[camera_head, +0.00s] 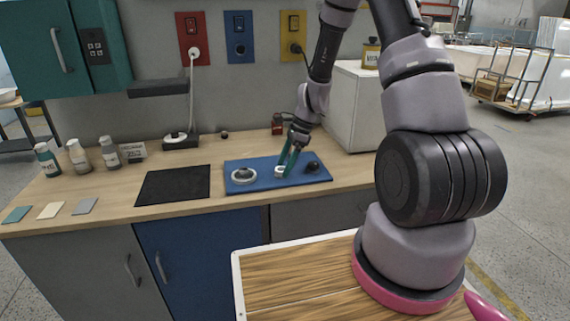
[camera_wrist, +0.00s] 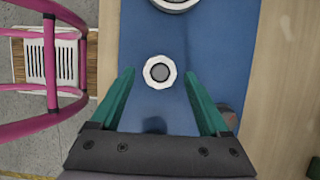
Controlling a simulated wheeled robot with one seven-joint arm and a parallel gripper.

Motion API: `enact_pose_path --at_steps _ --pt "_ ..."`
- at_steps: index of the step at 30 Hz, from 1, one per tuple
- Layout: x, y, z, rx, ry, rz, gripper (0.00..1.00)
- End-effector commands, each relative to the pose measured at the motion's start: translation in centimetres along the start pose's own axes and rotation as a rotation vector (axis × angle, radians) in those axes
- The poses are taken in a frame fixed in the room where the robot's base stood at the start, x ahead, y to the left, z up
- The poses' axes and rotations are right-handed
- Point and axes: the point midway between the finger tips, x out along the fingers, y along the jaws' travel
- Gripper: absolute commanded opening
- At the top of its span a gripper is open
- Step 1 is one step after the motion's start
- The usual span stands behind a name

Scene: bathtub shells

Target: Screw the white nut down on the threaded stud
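The white nut (camera_wrist: 147,72) is a small ring around a round grey centre, which looks like the end of the stud (camera_wrist: 159,72). How far down the stud it sits I cannot tell. In the head view the nut (camera_head: 279,171) is at the middle of the blue mat. My gripper (camera_wrist: 159,75) has green fingers spread open, one on each side of the nut in the wrist view, with gaps between. In the head view my gripper (camera_head: 287,168) is right over the nut, and its fingers partly overlap it.
On the blue mat (camera_head: 262,184), a larger white ring part (camera_head: 243,175) lies left and a dark round knob (camera_head: 312,167) right. A black mat (camera_head: 172,185) lies farther left. Bottles (camera_head: 79,155) stand at far left; a white cabinet (camera_head: 352,110) is behind right.

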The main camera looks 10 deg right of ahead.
Motion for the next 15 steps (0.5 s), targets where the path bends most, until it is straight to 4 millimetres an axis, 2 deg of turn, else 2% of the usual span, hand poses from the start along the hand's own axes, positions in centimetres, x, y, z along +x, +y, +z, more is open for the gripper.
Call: enact_pose_path --at_steps 5,8,15 --pt "-0.2 0.0 0.0 -0.001 0.000 0.000 0.79" --pt "-1.1 -0.1 0.0 -0.003 0.001 -0.003 0.79" --pt "-5.8 -0.1 0.1 -0.002 0.001 -0.005 0.79"
